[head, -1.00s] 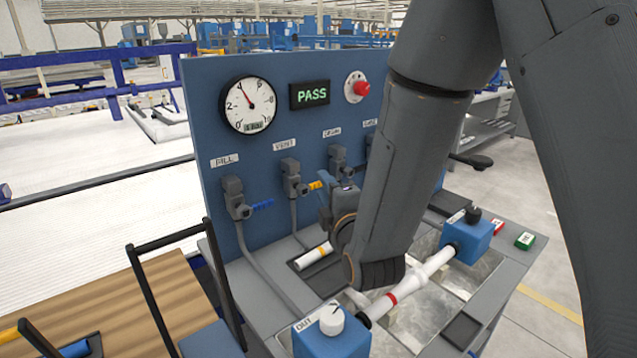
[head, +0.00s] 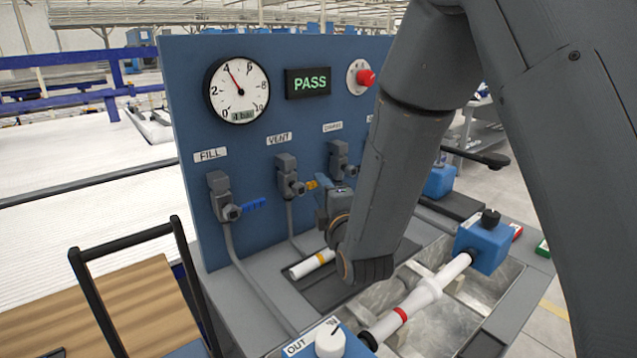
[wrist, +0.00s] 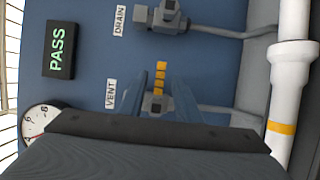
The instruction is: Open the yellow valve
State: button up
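The yellow valve handle (head: 312,184) sticks out sideways to the right from its grey valve body (head: 290,178) under the VENT label on the blue panel. My gripper (head: 324,194) is at the panel by this handle, partly hidden behind my arm in the head view. In the wrist view the yellow handle (wrist: 161,76) lies between the two fingers of my gripper (wrist: 157,97), with visible gaps on both sides. The fingers look open. Whether they reach the handle in depth is unclear.
A blue-handled FILL valve (head: 255,204) is to the left, and the DRAIN valve (head: 340,160) is close to the right. The gauge (head: 237,90) reads about 4, and the display (head: 308,83) shows PASS. A white pipe (head: 425,290) lies clamped in front, below my arm.

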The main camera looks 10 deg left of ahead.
jog(key=shift+p+x, duration=0.3)
jog(key=shift+x, duration=1.75)
grip_shut()
